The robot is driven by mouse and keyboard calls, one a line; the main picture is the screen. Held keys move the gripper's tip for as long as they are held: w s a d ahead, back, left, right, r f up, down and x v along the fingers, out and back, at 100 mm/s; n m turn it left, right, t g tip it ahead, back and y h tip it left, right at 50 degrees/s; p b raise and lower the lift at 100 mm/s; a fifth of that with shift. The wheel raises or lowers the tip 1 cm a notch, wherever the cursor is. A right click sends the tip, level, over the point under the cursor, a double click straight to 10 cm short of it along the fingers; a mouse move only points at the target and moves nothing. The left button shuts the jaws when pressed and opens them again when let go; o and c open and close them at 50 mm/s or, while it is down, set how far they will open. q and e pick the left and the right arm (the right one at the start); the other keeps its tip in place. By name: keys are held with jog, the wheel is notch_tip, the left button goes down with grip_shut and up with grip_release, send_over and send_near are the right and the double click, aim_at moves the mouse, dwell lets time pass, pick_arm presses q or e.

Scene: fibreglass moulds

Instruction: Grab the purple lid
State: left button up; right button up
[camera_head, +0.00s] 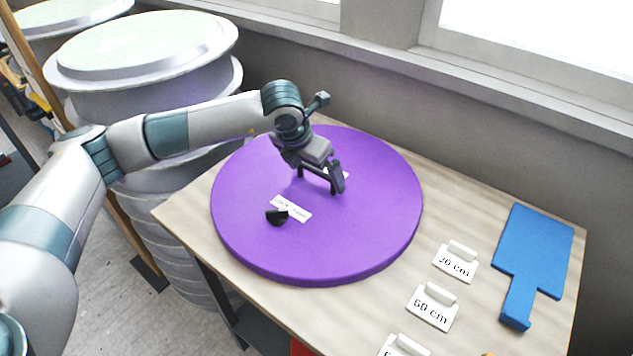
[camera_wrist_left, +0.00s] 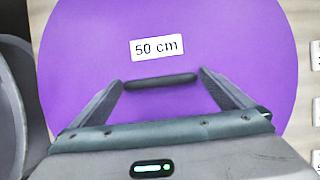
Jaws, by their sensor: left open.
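The purple lid (camera_head: 370,225), a large round disc, lies flat on the wooden table. My left gripper (camera_head: 319,180) is over the middle of the lid, its fingers pointing down and apart. In the left wrist view the purple lid (camera_wrist_left: 85,60) fills most of the picture. A dark bar like a handle (camera_wrist_left: 162,81) lies between the open fingers there; I cannot tell whether they touch it. A white label reading "50 cm" (camera_wrist_left: 157,47) is just beyond the bar. A black knob-like piece (camera_head: 277,217) and another white label (camera_head: 291,208) sit nearer the lid's front left. My right gripper is not in view.
White size cards reading 20 cm (camera_head: 455,263) and 60 cm (camera_head: 432,308) stand on the wooden table (camera_head: 400,285) at right. A blue paddle-shaped board (camera_head: 535,250) lies farther right. Big white drums (camera_head: 145,65) stand behind my left arm. A wall and windowsill bound the back.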

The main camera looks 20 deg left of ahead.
aim_at(315, 171)
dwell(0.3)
pick_arm(q)
jog(key=c, duration=1.9)
jog(key=shift+o, duration=0.2)
jog(key=shift+r, duration=0.1)
jog(key=shift+r+b, duration=0.8)
notch_tip(315, 171, up, 2)
jog(key=shift+w+r+b, duration=0.1)
jog(key=shift+b, duration=0.65)
jog(key=s+d+r+b, duration=0.4)
jog(key=d+r, duration=0.3)
jog(key=d, duration=0.3)
jog(key=shift+s+d+b, duration=0.4)
jog(key=shift+b, duration=0.2)
jog(key=shift+r, duration=0.1)
